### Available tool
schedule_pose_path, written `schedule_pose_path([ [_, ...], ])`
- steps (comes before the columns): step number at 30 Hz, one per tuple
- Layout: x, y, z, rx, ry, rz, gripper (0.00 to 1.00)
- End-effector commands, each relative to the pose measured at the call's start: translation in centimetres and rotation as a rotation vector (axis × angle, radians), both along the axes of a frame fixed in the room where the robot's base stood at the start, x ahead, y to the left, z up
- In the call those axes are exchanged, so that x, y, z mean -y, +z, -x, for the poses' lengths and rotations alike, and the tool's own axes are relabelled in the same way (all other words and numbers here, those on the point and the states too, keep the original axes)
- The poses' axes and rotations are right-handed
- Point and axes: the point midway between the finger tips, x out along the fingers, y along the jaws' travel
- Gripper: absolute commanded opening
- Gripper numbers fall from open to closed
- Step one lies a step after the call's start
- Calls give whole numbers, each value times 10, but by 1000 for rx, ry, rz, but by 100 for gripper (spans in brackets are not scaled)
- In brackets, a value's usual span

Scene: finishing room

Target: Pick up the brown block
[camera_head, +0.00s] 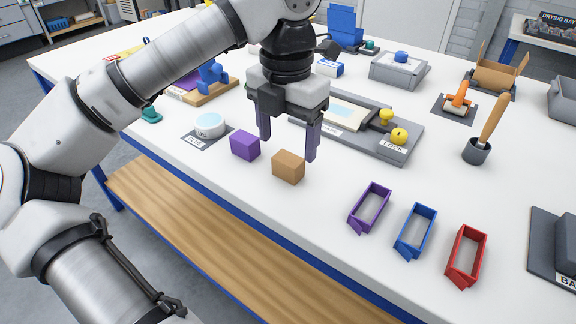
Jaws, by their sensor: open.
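The brown block (288,167) lies on the white table near its front edge. A purple block (245,145) lies just to its left, with a small gap between them. My gripper (288,147) points down with its two fingers spread and nothing held between them. The fingers hang above and a little behind the two blocks. The right fingertip shows close to the brown block's upper right edge; I cannot tell whether it touches. The left fingertip shows near the purple block.
Purple (370,207), blue (416,231) and red (467,255) open frames stand to the right. A grey latch board (405,150) lies behind the gripper. A round glue pot (209,124) is at left. A cup with a wooden handle (477,150) stands further right. The table before the frames is clear.

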Motion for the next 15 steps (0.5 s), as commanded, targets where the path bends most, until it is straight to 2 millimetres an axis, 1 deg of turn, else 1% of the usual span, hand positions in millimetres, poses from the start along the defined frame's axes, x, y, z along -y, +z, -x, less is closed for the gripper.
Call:
schedule_pose_path([
  [5, 0, -12, 0, 0, -1, 0, 71],
  [12, 0, -47, -1, -2, -1, 1, 71],
  [15, 0, -55, -1, 1, 0, -1, 71],
])
